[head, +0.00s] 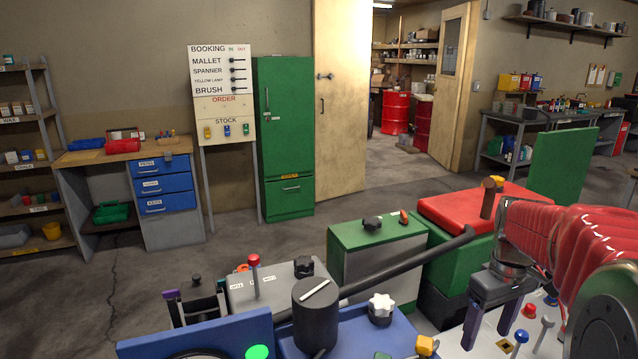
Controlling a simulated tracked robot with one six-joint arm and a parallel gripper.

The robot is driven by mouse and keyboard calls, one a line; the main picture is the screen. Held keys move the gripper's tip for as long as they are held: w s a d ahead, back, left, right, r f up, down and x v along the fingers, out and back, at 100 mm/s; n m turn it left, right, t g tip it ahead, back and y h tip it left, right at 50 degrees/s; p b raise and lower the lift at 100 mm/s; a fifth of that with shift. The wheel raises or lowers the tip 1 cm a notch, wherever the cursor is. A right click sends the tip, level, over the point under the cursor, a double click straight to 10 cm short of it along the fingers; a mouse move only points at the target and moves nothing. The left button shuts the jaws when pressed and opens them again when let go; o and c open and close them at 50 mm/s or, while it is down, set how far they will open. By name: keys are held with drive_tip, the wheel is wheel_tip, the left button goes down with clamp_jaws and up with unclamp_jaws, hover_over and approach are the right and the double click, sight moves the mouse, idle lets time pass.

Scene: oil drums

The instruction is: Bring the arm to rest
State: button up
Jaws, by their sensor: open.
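My arm, in a ribbed red sleeve, comes in from the right edge of the head view and bends down at a dark wrist joint. My gripper (484,338) hangs from it at the lower right, its two dark, purplish fingers pointing down. The fingers are apart, and I see nothing between them. They are over or beside a pale panel with coloured knobs; I cannot tell whether the tips touch it.
A green cabinet (285,140) and a booking board (222,95) stand at the back wall. A workbench (75,160) with blue drawers is at left. An open doorway shows red drums (396,112). A green panel (562,165) stands behind my arm. The middle floor is clear.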

drive_tip(key=s+a+r+m+t, duration=0.1)
drive_tip(key=s+a+t, duration=0.1)
drive_tip(key=s+a, duration=0.6)
drive_tip(key=s+a+r+m+t, duration=0.2)
drive_tip(key=s+a, duration=0.5)
drive_tip(key=a, duration=0.5)
drive_tip(key=shift+s+a+r+t, duration=0.2)
drive_tip(key=shift+s+r+t, duration=0.15)
drive_tip(key=shift+t, duration=0.35)
